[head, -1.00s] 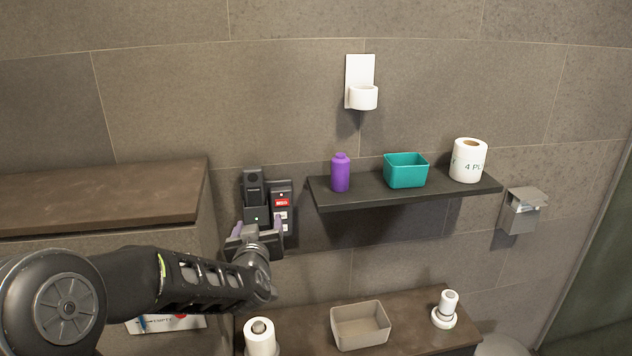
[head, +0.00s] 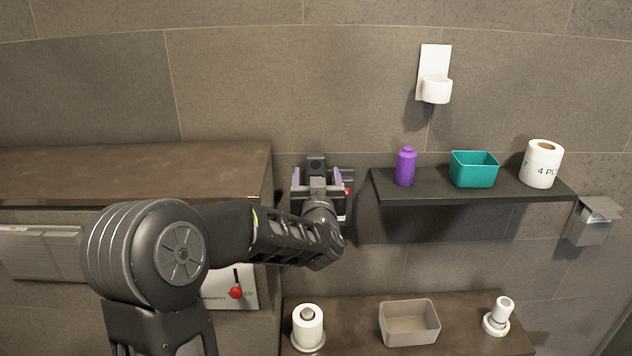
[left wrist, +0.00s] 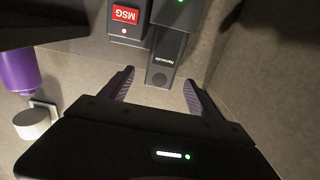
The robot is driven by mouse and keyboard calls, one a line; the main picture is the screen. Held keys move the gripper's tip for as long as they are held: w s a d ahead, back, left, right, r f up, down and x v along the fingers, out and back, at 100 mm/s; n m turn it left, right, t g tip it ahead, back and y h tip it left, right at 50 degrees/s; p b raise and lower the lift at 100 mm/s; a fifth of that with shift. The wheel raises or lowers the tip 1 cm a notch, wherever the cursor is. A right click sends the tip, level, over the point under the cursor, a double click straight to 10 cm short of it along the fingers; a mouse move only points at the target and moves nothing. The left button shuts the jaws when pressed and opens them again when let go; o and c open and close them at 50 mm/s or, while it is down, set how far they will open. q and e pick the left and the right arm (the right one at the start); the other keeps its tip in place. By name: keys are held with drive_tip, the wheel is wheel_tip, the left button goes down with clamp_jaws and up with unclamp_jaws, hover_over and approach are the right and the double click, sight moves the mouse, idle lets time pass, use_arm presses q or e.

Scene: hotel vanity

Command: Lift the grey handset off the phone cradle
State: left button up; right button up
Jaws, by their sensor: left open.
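The grey handset (head: 315,163) is in the phone cradle on the wall, left of the shelf. Its upper end shows in the head view, with my left gripper (head: 317,176) in front of the rest. The fingers are open, one on each side, with gaps. The phone cradle (left wrist: 128,20) shows a red MSG label in that view. It is mostly hidden in the head view. My right gripper is not in view.
A dark shelf (head: 470,194) right of the phone bears a purple bottle (head: 405,168), a teal box (head: 474,170) and a paper roll (head: 541,165). A brown ledge (head: 130,172) is at left. Below is a counter with a beige bin (head: 409,324).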

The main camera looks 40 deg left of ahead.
sight(316, 169)
use_arm(q)
drive_tip(key=shift+w+a, duration=0.15)
drive_tip(key=shift+w, duration=0.05)
drive_tip(key=shift+s, duration=0.1)
drive_tip(key=shift+w+a, duration=0.15)
drive_tip(key=shift+w, duration=0.05)
drive_tip(key=p+x, duration=0.2)
drive_tip(key=x, duration=0.2)
drive_tip(key=shift+w+a+f, duration=0.1)
drive_tip(key=shift+w+a, duration=0.15)
drive_tip(key=shift+w, duration=0.05)
clamp_jaws()
idle(0.8)
